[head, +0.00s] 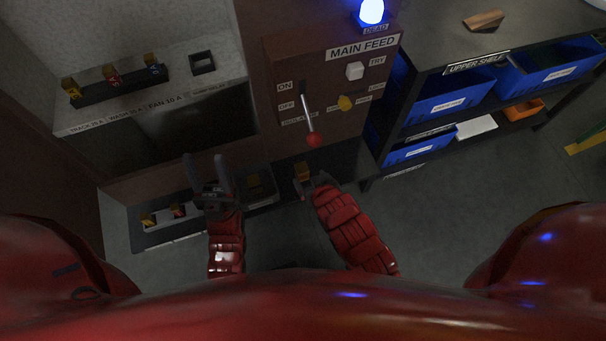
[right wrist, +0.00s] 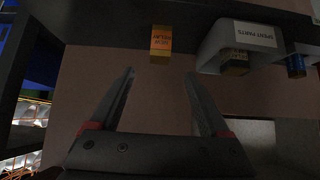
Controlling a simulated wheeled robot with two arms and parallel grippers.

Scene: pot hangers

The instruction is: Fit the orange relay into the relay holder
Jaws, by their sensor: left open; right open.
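My right gripper (right wrist: 163,98) is open and empty. Its fingers point toward the relay, which lies beyond the tips and apart from them. In the head view this gripper (head: 306,180) is close beside the relay. A small black square socket (head: 202,62), probably the relay holder, sits on the left upper shelf and looks empty; its label is too small to read. My left gripper (head: 205,165) is open and empty before the lower left cabinet.
A black strip (head: 120,86) holds several coloured fuses beside the socket. The MAIN FEED panel has a red-knobbed lever (head: 313,140) pointing down and a lit blue lamp (head: 371,11). The SPENT PARTS bin (right wrist: 222,42) stands near the relay.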

